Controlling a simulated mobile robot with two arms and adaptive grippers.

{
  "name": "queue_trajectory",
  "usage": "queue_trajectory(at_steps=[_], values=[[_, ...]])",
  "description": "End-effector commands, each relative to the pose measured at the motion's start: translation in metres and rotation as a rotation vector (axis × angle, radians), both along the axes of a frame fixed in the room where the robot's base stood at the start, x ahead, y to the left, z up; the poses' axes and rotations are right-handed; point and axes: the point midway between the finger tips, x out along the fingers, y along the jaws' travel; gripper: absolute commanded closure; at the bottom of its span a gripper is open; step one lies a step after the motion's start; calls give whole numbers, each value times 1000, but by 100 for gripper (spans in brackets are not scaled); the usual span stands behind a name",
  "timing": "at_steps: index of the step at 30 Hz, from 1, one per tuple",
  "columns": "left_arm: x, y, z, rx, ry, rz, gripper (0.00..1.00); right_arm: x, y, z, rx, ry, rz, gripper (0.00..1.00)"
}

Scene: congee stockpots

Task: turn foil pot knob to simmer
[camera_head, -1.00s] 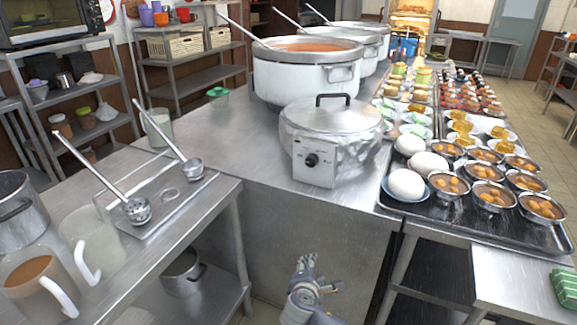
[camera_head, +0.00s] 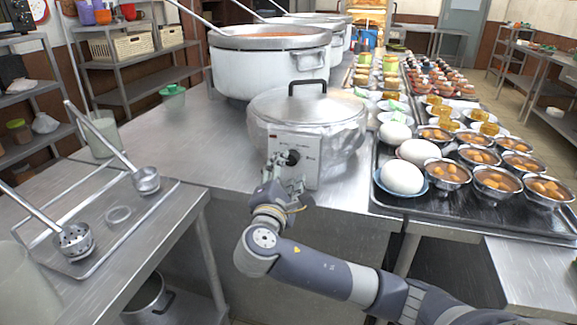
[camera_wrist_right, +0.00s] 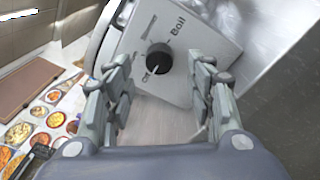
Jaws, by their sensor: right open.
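The foil-wrapped pot (camera_head: 325,122) stands on the steel counter with its lid on and a black handle on top. Its white control panel (camera_head: 310,165) faces me and carries a round black knob (camera_head: 291,158). In the right wrist view the knob (camera_wrist_right: 159,58) lies ahead, between the lines of the fingers, with "Off" and "Boil" printed around it. My right gripper (camera_head: 282,176) is in front of the panel, just below the knob. In the right wrist view its fingers (camera_wrist_right: 160,92) are spread apart with nothing between them. My left gripper is not in view.
A tray (camera_head: 465,213) of bowls and white eggs stands right of the pot. Large white stockpots (camera_head: 268,70) stand behind it. A steel table with ladles (camera_head: 147,180) is at left. Some bare counter (camera_head: 205,125) lies left of the pot.

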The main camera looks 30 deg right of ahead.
Motion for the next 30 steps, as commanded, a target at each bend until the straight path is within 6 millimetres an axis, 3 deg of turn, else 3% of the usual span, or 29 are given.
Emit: queue_trajectory(at_steps=[7,18,19,24,25,30], values=[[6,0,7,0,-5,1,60,24,-24,-1,-1,0,-1,50],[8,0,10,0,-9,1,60,29,-29,0,2,0,0,50],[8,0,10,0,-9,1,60,29,-29,0,2,0,0,52],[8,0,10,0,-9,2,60,29,-28,0,2,0,0,91],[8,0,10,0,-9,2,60,29,-28,0,2,0,0,94],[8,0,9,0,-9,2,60,29,-28,-1,2,0,0,94]])
